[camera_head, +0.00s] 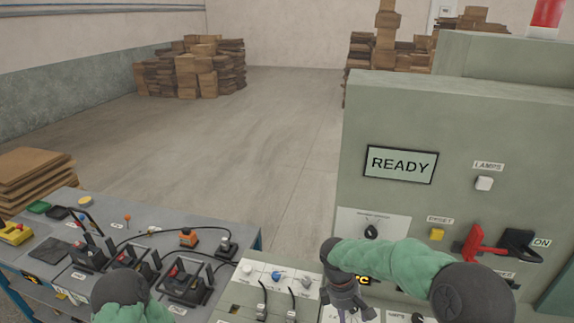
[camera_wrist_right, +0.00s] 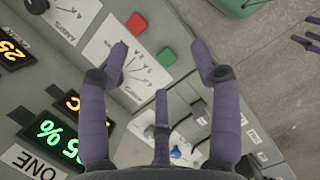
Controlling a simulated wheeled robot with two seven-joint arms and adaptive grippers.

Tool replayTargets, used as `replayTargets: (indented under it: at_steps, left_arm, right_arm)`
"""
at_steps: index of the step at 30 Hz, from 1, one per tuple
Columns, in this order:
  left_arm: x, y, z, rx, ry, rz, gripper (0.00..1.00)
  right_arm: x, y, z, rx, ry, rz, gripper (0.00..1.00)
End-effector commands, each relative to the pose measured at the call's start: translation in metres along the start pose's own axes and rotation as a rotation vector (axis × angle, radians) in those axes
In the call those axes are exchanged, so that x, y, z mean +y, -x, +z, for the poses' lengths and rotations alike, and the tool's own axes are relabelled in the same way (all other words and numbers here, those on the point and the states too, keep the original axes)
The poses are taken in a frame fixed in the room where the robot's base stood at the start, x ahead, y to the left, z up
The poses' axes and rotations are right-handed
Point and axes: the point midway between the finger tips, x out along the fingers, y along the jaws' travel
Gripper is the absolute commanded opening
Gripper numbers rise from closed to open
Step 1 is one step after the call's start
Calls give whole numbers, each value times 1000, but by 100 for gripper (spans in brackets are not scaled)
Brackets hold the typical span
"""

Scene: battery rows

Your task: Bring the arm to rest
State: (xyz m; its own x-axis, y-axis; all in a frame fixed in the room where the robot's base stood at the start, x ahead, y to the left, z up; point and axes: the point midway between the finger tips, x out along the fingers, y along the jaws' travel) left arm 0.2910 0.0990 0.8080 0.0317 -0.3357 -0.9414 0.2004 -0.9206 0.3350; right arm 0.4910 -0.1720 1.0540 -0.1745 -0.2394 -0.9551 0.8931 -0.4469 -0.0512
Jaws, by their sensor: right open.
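My right arm, in a green sleeve, comes in from the right in the head view. Its gripper (camera_head: 355,312) points down in front of the grey-green cabinet (camera_head: 400,115), above the console at its foot. In the right wrist view the right gripper (camera_wrist_right: 160,58) has its fingers spread apart, with nothing between them. A dark joint and green sleeve of my left arm show at the bottom left of the head view; its hand is not visible there. Purple fingers at the right edge of the wrist view look like my left gripper (camera_wrist_right: 308,42), cut off by the frame.
The cabinet has a READY screen (camera_head: 400,164), a yellow button (camera_head: 437,234) and a red lever (camera_head: 478,243) beside ON. A console with a blue knob (camera_head: 278,275) stands beside the blue-grey workbench (camera_head: 205,228), which holds several devices. Cardboard stacks (camera_head: 200,72) stand far back; the floor between is clear.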

Motion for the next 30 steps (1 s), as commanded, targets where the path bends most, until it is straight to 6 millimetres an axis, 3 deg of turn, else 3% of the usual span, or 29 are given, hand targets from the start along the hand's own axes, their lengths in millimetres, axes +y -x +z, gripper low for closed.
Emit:
replayTargets:
  at_steps: [10, 15, 21, 30]
  left_arm:
    - [0, 0, 1, -2, 0, 0, 40]
    - [0, 0, 1, -2, 0, 0, 40]
    - [0, 0, 1, -2, 0, 0, 40]
    - [0, 0, 1, -2, 0, 0, 40]
  right_arm:
    - [-43, -95, -34, 169, -171, -155, 64]
    - [-87, -159, -53, 289, -390, -289, 64]
    - [-139, -217, -62, 389, -730, -427, 64]
    - [-192, -263, -46, 427, -1175, -513, 64]
